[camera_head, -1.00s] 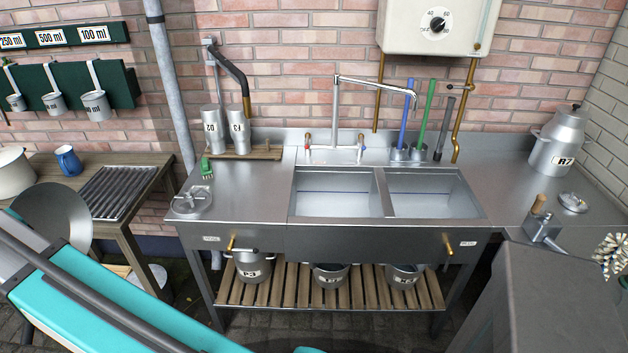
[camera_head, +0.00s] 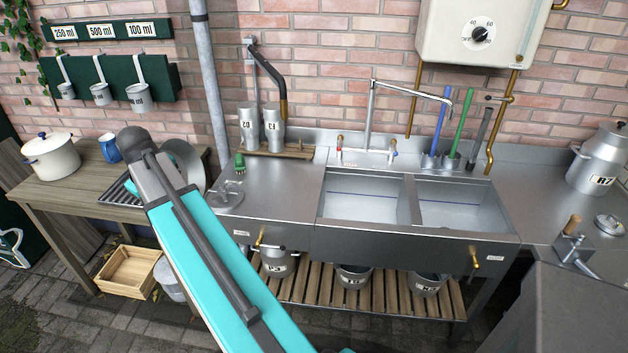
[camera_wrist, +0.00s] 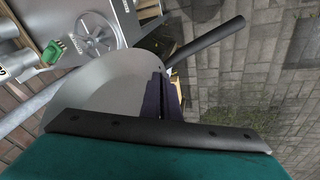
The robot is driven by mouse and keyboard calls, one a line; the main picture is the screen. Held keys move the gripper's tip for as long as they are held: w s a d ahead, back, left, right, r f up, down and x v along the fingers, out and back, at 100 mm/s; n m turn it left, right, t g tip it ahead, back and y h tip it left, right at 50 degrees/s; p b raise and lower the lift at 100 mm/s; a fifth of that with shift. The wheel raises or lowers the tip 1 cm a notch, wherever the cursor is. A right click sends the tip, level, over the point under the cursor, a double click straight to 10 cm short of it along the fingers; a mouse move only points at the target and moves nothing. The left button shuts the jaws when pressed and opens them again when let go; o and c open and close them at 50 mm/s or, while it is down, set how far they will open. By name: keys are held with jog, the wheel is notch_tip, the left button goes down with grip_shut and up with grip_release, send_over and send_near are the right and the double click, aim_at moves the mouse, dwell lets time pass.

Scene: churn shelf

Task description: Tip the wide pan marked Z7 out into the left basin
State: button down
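A wide round grey metal pan (camera_head: 191,165) shows behind my arm in the camera_head view, tilted steeply, above the drying rack and left of the sink bench. In the wrist view the pan (camera_wrist: 95,90) fills the left middle, with a long dark handle pointing to the upper right. My gripper (camera_wrist: 163,92) appears shut on the pan near the handle; the exact grip is partly hidden. No Z7 mark or contents can be seen. The left basin (camera_head: 362,197) is the left of two steel sinks, pale inside with a blue line, and clear of the pan.
A swivel tap (camera_head: 372,115) stands behind the basins. Cups (camera_head: 247,128), a green brush (camera_head: 239,162) and a round metal wheel-like piece (camera_head: 228,194) are on the bench's left. A drain pipe (camera_head: 210,80) rises behind. A white pot (camera_head: 50,158) and blue jug (camera_head: 110,148) stand on the wooden table.

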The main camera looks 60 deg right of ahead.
jog(key=s+d+f+p, duration=0.1)
jog(key=s+d+p, duration=0.1)
jog(key=s+d, duration=0.75)
jog(key=s+d+f+p, duration=0.15)
jog(key=s+d, duration=0.35)
jog(key=d, duration=1)
jog(key=s+d+f+p, duration=0.1)
jog(key=s+d, duration=0.4)
jog(key=s, duration=0.4)
jog(key=s+d+f+p, duration=0.1)
jog(key=s+d, duration=0.5)
jog(key=s, duration=0.3)
jog(key=s+d+f+g+p, duration=0.1)
jog(key=s+d+f, duration=0.1)
jog(key=s+d, duration=0.3)
jog(key=s, duration=0.3)
jog(key=shift+s+d+h, duration=0.2)
jog(key=shift+s+h, duration=0.1)
jog(key=shift+s, duration=0.1)
jog(key=shift+n+g, duration=0.3)
jog(key=shift+g, duration=0.3)
jog(key=shift+w+a+r+n+g+h+b, duration=0.1)
jog(key=shift+r+n+g+h+b, duration=0.25)
jog(key=shift+g+h+b, duration=0.95)
jog(key=shift+w+d+r+n+g+h+b, duration=0.1)
jog(key=shift+r+n+g+h+b, duration=0.3)
jog(key=shift+g, duration=1.85)
jog(key=shift+a+r+n+g+h+b, duration=0.1)
jog(key=shift+r+n+g+h+b, duration=0.2)
jog(key=shift+g+h+b, duration=1)
